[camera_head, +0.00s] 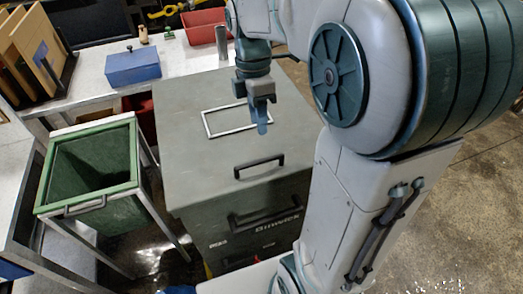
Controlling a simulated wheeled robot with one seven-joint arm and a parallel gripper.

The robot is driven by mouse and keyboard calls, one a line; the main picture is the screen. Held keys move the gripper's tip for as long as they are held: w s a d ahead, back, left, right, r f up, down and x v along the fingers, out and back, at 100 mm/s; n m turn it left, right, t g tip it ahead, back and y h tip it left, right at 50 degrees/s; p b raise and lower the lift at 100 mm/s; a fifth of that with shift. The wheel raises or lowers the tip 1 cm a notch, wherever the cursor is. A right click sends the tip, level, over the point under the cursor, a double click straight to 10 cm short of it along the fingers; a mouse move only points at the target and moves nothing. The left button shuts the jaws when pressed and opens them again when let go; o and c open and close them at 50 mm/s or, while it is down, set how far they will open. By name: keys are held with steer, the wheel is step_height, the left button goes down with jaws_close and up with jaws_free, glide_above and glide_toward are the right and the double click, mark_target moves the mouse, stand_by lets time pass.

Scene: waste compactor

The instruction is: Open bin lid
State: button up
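The large grey-green bin (185,185) stands in the middle, marked with white lettering on its front. Its flat lid (195,130) lies closed on top. A dark bar handle (259,166) sits near the lid's front edge, and a pale rectangular outline (208,125) is behind it. My gripper (262,127) points down over the lid, behind and above the handle and apart from it in the picture. Its fingers overlap in this view, so I cannot tell if they are open. I see nothing held.
An open green container (48,208) in a metal frame stands left of the bin. Behind is a workbench (95,75) with a blue box (132,68) and a red tray (203,27). Another dark handle (264,219) is on the bin's front. Floor at right is clear.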

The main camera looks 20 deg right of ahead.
steer(key=f, duration=0.3)
steer(key=s+f, duration=0.1)
steer(key=f, duration=0.2)
steer(key=s+f, duration=0.1)
steer(key=f, duration=0.3)
